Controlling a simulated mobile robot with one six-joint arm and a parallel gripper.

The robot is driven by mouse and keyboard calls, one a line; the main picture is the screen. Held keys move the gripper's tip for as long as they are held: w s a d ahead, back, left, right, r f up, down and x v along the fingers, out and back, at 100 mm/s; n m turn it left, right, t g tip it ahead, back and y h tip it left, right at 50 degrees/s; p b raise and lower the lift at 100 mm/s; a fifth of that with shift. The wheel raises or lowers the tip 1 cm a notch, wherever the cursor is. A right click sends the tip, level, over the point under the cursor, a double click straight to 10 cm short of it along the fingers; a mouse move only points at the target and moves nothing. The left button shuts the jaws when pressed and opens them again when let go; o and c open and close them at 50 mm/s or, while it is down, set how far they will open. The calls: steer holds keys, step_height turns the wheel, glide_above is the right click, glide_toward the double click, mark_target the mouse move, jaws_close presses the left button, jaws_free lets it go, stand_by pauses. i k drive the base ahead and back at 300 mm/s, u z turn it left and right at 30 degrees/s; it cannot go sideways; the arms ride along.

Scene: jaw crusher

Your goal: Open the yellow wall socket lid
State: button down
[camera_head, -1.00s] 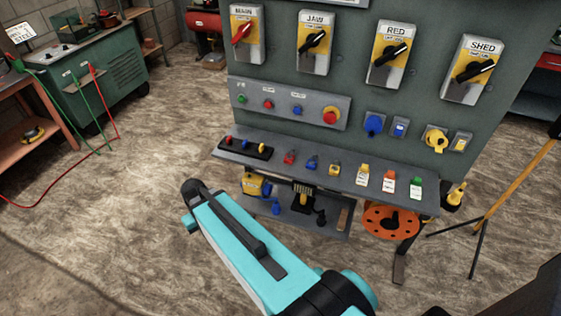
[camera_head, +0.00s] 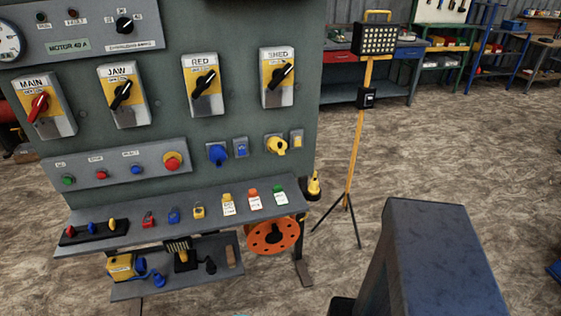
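The yellow wall socket (camera_head: 277,145) is on the lower right of the grey-green panel, below the SHED switch. Its round yellow lid looks closed over the socket, though it is small in the view. A blue wall socket (camera_head: 217,154) sits to its left on the same panel. My gripper is not in view, so I cannot see where it is or whether it holds anything.
A grey shelf (camera_head: 180,222) with padlocks and tags juts out below the sockets. An orange reel (camera_head: 272,237) hangs under it. A yellow work-light stand (camera_head: 357,140) is right of the panel. Open floor (camera_head: 440,165) lies further right.

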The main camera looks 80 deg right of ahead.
mark_target(280, 145)
steer(key=u, duration=1.4)
steer(key=k, duration=0.1)
steer(key=z, duration=3.05)
steer(key=k, duration=0.6)
steer(key=u, duration=0.75)
